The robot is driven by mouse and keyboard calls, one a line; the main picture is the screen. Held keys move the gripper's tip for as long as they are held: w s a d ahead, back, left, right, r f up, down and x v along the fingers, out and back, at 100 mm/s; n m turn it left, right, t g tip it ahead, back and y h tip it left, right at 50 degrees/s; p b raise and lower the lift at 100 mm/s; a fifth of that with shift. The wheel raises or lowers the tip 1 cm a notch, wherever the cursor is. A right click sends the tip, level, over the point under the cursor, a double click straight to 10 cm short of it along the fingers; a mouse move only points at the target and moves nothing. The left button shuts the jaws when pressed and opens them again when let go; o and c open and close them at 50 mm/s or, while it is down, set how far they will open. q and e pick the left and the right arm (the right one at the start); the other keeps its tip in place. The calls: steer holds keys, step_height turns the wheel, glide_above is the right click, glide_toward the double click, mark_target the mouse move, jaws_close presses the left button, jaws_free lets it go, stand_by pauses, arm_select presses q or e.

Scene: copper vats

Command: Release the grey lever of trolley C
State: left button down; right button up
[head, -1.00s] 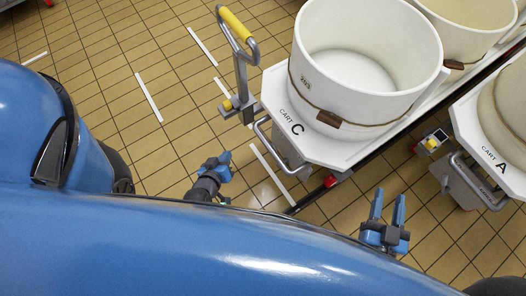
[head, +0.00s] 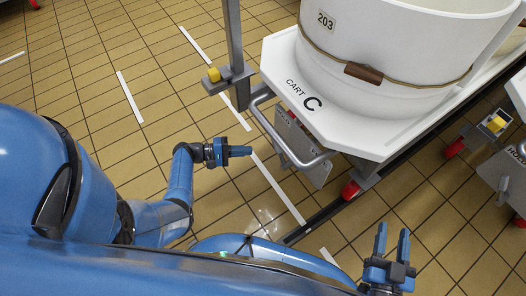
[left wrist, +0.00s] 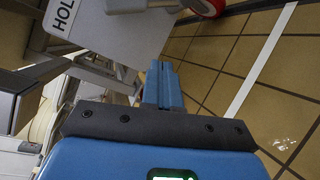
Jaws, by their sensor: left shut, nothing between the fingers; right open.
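Trolley C (head: 378,143) stands at the upper right in the head view, its white deck marked "CART C". A grey loop-shaped lever (head: 283,147) juts from its near edge, over a grey plate (head: 318,172). A plate with partly visible lettering "HOL" (left wrist: 95,32) shows at the top of the left wrist view. My left gripper (head: 248,151) is shut and empty, just left of the lever and apart from it. It also shows shut in the left wrist view (left wrist: 162,75). My right gripper (head: 392,232) is open and empty at the lower right, clear of the trolley.
A large white vat (head: 405,45) stands on trolley C. A grey upright post (head: 233,45) with a yellow block (head: 213,75) stands at its left corner. Another trolley (head: 515,165) is at the right edge. Tiled floor (head: 130,165) is open on the left.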

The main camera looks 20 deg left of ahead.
mark_target(280, 152)
arm_select(q)
steer(key=w+a+r+m+h+b, duration=0.1)
steer(key=a+r+h+b, duration=0.1)
steer(key=a+h+b, duration=0.2)
steer(key=a+b, duration=0.1)
steer(key=a, duration=0.1)
steer(key=shift+w+a+m+h+b, duration=0.3)
arm_select(e)
step_height(280, 152, down, 8)
steer(key=shift+r, duration=0.2)
arm_select(q)
steer(key=shift+d+r, duration=0.1)
steer(key=s+x, duration=0.2)
steer(key=x, duration=1)
steer(key=shift+s+d+r+b, duration=0.2)
steer(key=shift+d+r+b, duration=0.15)
steer(key=shift+d+r, duration=0.25)
arm_select(e)
steer(key=shift+w, duration=0.1)
arm_select(q)
steer(key=shift+d, duration=0.2)
